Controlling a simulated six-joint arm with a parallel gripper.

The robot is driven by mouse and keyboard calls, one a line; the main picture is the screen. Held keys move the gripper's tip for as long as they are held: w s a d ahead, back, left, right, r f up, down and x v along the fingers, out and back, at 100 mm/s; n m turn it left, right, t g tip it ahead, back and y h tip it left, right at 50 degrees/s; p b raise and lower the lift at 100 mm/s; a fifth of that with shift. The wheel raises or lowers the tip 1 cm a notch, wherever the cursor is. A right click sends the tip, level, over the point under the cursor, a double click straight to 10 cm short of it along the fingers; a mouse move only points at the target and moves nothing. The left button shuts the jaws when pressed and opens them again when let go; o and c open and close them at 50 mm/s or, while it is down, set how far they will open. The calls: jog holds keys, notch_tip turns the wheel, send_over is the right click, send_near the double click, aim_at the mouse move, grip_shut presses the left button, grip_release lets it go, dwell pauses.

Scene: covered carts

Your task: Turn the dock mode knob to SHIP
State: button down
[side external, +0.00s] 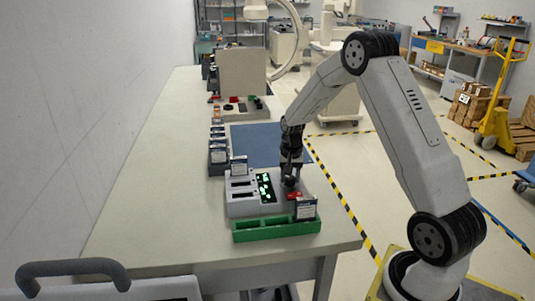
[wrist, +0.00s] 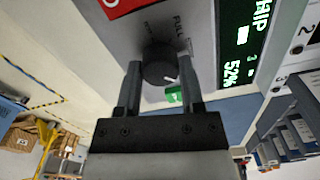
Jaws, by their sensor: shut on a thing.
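The dock (side external: 240,200) is a grey box with slots and a lit green display (side external: 266,187) near the front end of the table. My gripper (wrist: 160,80) is shut on the knob, one finger on each side. In the side view my gripper (side external: 290,179) reaches down onto the dock and hides the knob. The display also shows in the wrist view (wrist: 240,45), with "52%" and a cut-off word ending in "IP".
A green tray (side external: 276,231) with a dark module (side external: 306,209) stands in front of the dock. A red part (wrist: 122,5) is close to the knob. Several dark modules (side external: 218,157) stand left of the blue mat (side external: 256,143). The table's left side is clear.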

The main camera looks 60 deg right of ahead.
aim_at(290, 177)
jog(key=shift+c, duration=1.1)
grip_release()
jog(key=shift+r, duration=3.95)
jog(key=s+a+f+n+t, duration=0.1)
jog(key=s+a+n, duration=0.4)
jog(key=a, duration=0.6)
jog(key=s+a+n+t, duration=0.1)
jog(key=s+a+n, duration=0.5)
jog(key=a, duration=0.5)
jog(key=shift+s+a+f+t, duration=0.3)
jog(key=shift+s+a+f, duration=0.1)
jog(key=shift+s, duration=0.95)
